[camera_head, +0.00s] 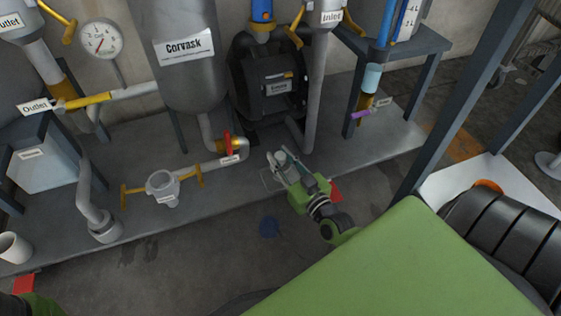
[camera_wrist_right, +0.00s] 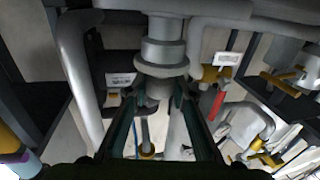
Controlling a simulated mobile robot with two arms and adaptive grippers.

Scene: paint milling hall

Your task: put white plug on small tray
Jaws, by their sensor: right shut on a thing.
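My right gripper (camera_head: 285,164) is shut on a pale grey-white thing at its fingertips, above the front edge of the platform. In the right wrist view, the two dark fingers (camera_wrist_right: 157,98) close around the narrow end of a stepped, round pale piece, which I take for the white plug (camera_wrist_right: 163,52). In the head view the fingers partly hide it, and only small pale parts show. I cannot pick out the small tray for certain. My left gripper is not in view.
The grey platform (camera_head: 185,210) carries the Corvask tank (camera_head: 180,75), a dark pump (camera_head: 285,95), a red-handled valve (camera_head: 229,144) and a pipe fitting with yellow handles (camera_head: 162,186). A white surface (camera_head: 455,190) is at right.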

